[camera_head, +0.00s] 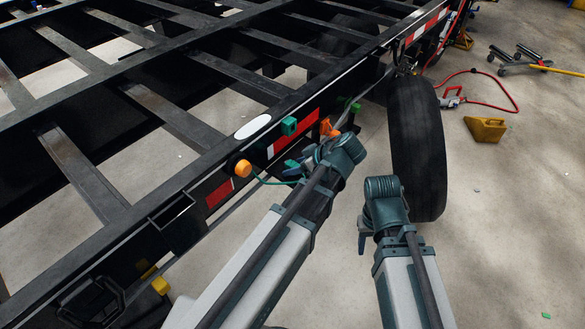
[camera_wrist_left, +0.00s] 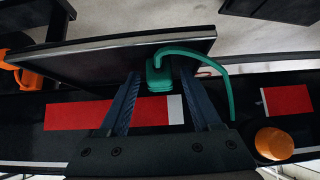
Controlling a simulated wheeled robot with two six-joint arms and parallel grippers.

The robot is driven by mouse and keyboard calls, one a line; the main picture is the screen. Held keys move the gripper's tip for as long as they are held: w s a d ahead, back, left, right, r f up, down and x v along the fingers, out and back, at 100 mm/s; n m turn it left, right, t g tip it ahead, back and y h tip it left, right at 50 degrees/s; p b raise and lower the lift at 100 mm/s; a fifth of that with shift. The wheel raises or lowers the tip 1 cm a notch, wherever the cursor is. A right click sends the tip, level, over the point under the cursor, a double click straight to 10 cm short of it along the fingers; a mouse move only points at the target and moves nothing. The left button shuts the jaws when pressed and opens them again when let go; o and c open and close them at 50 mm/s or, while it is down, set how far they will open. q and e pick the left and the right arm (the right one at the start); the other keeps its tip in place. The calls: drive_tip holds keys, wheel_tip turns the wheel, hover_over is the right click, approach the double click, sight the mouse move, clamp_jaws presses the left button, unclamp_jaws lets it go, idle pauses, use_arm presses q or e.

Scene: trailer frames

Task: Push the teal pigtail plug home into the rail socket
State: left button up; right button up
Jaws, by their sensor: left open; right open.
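The teal plug (camera_wrist_left: 160,76) sits between the two fingers of my open left gripper (camera_wrist_left: 161,88) in the left wrist view, with a gap visible on either side. Its green pigtail (camera_wrist_left: 228,88) arcs off to the right, and in the head view the cable (camera_head: 262,182) runs from near the amber lamp to my left gripper (camera_head: 300,168). A teal block (camera_head: 289,126), perhaps the rail socket, sits on the rail's outer face (camera_head: 262,160). Whether the plug touches a socket cannot be told. My right gripper (camera_head: 362,240) is open and away from the rail.
An orange block (camera_head: 328,127) and a green block (camera_head: 355,107) sit along the rail to the right. The amber lamp (camera_head: 243,168) is left of my left gripper. A tyre (camera_head: 417,140) stands behind my right arm. The floor at right is mostly free around a yellow chock (camera_head: 485,129).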

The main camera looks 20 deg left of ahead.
sight(289, 161)
idle(0.7)
use_arm(q)
clamp_jaws()
drive_tip(key=shift+r, duration=0.1)
drive_tip(key=shift+r+p, duration=1.45)
drive_tip(key=shift+p, duration=0.1)
